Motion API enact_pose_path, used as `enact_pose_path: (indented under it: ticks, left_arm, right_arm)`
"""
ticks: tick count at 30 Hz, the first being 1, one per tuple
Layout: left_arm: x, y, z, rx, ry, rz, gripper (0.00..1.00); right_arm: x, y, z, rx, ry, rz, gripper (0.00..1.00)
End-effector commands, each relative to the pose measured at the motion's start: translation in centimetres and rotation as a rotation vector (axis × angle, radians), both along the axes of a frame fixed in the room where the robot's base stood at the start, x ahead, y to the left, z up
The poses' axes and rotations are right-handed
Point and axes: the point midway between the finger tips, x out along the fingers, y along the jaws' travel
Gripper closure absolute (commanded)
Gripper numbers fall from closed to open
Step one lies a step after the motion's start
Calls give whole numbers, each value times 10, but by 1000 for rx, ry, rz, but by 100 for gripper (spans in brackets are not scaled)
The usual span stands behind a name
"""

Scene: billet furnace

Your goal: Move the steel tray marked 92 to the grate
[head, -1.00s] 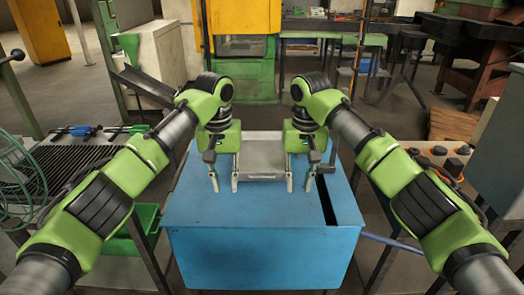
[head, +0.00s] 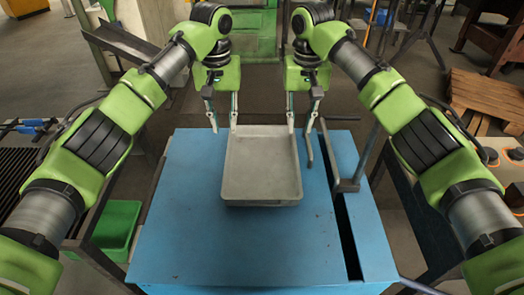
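A grey, shallow steel tray (head: 262,168) lies flat on the blue table (head: 180,235), near its back edge. No marking can be read on it. My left gripper (head: 224,127) points down at the tray's far left corner, its two fingers spread apart. My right gripper (head: 301,138) points down at the far right corner, its fingers also apart. I cannot tell whether the inner fingers touch the tray's rim. A dark slatted grate (head: 14,172) shows at the left edge, partly cut off by the frame and hidden by my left arm.
A bent grey metal bar (head: 345,184) stands at the table's right side, close to my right gripper, beside a dark slot (head: 347,235). A green bin (head: 117,225) sits low on the left. The table's front is clear.

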Motion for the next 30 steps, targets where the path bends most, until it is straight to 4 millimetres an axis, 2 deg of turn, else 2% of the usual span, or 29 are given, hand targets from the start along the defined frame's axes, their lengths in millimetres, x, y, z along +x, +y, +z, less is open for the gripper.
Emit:
enact_pose_path:
  ticks: [10, 14, 17, 30]
  left_arm:
    - [0, 0, -1, 0, 0, 0, 78]
    - [0, 0, -9, 1, 2, 0, 78]
    - [0, 0, -23, 1, 2, 0, 78]
    - [-1, 1, -107, 1, 3, 1, 78]
  right_arm:
    - [0, 0, -1, 0, 0, 0, 78]
    - [0, 0, -9, -1, 2, 0, 78]
    - [0, 0, -23, -1, 2, 0, 78]
    - [-1, -1, -107, -1, 3, -1, 78]
